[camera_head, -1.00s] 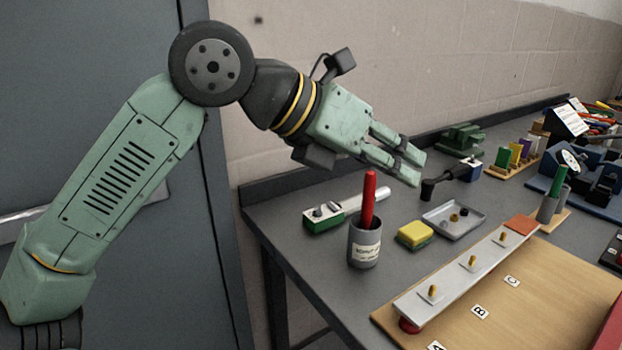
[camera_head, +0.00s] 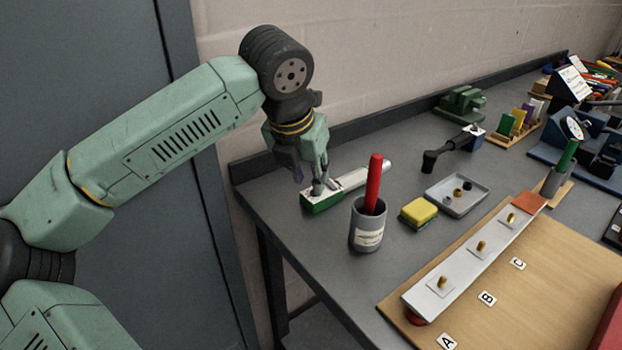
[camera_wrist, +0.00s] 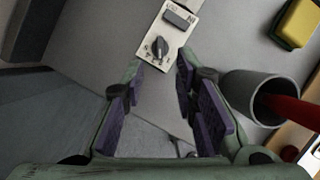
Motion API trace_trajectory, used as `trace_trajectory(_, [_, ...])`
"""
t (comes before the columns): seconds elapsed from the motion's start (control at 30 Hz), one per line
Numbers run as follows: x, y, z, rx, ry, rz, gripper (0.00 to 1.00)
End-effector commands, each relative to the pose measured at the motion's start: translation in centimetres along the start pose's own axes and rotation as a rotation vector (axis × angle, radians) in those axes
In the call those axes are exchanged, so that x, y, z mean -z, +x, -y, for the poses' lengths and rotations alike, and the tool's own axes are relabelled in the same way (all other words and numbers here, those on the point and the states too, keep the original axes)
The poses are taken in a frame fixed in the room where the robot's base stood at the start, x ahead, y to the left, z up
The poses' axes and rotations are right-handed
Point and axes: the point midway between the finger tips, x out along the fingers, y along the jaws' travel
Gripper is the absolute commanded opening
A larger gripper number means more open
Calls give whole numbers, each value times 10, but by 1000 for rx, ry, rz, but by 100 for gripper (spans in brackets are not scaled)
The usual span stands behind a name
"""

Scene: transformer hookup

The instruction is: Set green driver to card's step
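A green box (camera_head: 326,202) with a pale top plate and a silver bar lies near the table's left edge. In the wrist view its plate carries a small black knob (camera_wrist: 160,45) with marks around it and a grey slot. My gripper (camera_head: 309,180) points down at the box's left end, partly hiding the plate. In the wrist view my gripper (camera_wrist: 158,85) is open, with nothing between its purple pads and the knob just ahead of them.
A grey cup (camera_head: 367,228) holding a red-handled tool (camera_head: 373,185) stands close right of the box. A yellow-green sponge (camera_head: 419,211), a grey tray (camera_head: 462,207) and a silver bar on a wooden board (camera_head: 550,265) lie farther right. The wall is behind.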

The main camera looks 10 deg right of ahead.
Motion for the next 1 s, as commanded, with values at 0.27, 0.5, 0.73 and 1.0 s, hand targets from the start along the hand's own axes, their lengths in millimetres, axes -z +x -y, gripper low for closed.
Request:
trace_trajectory(0.27, [0,30,0,1,0,1,27])
trace_trajectory(0.5, [0,34,0,0,1,1,27])
trace_trajectory(0.73, [0,33,0,0,1,1,17])
trace_trajectory(1.0, [0,33,0,0,1,1,0])
